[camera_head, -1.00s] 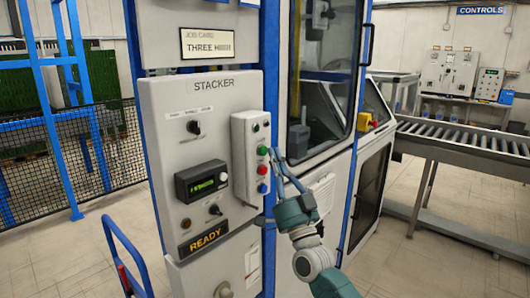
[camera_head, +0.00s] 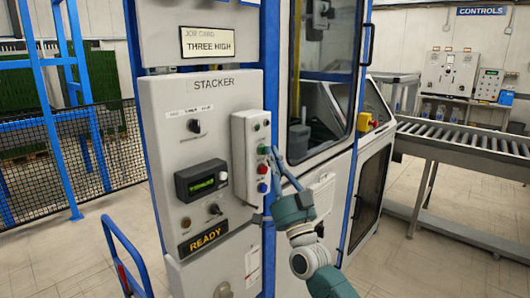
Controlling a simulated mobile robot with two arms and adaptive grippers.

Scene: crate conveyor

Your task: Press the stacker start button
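The stacker panel (camera_head: 165,120) stands upright at centre-left with a light button box (camera_head: 238,160) on its right side. The fingers look closed together, with nothing held. My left gripper is not in view.
A job card (camera_head: 208,43) reads THREE HIGH. A blue handrail (camera_head: 122,250) stands at lower left. A roller conveyor (camera_head: 465,142) runs at right. Open floor lies at lower right.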

